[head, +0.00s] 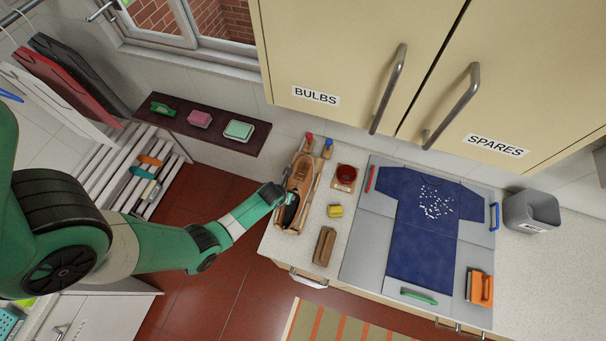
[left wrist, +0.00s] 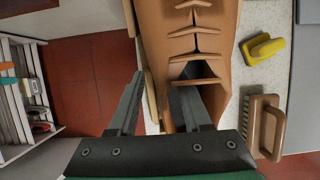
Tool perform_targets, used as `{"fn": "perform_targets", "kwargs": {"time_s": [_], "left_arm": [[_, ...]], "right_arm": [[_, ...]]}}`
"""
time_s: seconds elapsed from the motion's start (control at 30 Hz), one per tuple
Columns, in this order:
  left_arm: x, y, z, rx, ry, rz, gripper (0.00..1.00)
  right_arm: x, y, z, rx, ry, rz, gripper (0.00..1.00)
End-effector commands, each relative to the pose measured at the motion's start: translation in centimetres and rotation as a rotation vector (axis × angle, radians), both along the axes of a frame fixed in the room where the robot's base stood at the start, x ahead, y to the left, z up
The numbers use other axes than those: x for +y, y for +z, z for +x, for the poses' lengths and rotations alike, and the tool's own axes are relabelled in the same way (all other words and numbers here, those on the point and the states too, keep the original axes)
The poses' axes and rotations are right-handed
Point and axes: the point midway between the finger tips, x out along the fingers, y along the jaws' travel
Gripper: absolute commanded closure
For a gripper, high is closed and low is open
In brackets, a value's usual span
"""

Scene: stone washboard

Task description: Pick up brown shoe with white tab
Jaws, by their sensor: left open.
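A brown shoe (head: 299,175) lies on the worktop's left end in the head view, in what looks like a wooden holder. In the left wrist view the brown shoe (left wrist: 197,20) shows ridged lace bars and a dark opening; I cannot make out a white tab. My right gripper is out of view.
A blue shirt (head: 420,245) lies on a grey board. A dark shelf (head: 215,140) and a slatted rack (head: 105,165) stand left. Cupboards hang above.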

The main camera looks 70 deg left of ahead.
Motion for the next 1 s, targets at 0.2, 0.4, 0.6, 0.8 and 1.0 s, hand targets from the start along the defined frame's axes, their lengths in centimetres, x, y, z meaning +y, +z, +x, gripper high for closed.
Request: {"fn": "perform_targets", "kwargs": {"time_s": [0.2,0.4,0.6,0.8,1.0], "left_arm": [[-0.03,0.0,0.04,0.0,-0.001,0.0,0.84],[-0.03,0.0,0.05,0.0,-0.001,0.0,1.0],[-0.04,0.0,0.06,0.0,-0.001,0.0,1.0],[-0.05,0.0,0.07,0.0,-0.001,0.0,1.0],[-0.05,0.0,0.07,0.0,-0.001,0.0,1.0]], "right_arm": [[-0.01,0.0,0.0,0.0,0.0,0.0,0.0],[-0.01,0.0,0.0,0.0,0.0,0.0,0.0],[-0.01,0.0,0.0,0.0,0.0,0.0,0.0],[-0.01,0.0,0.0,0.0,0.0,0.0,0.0],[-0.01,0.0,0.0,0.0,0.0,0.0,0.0]]}}
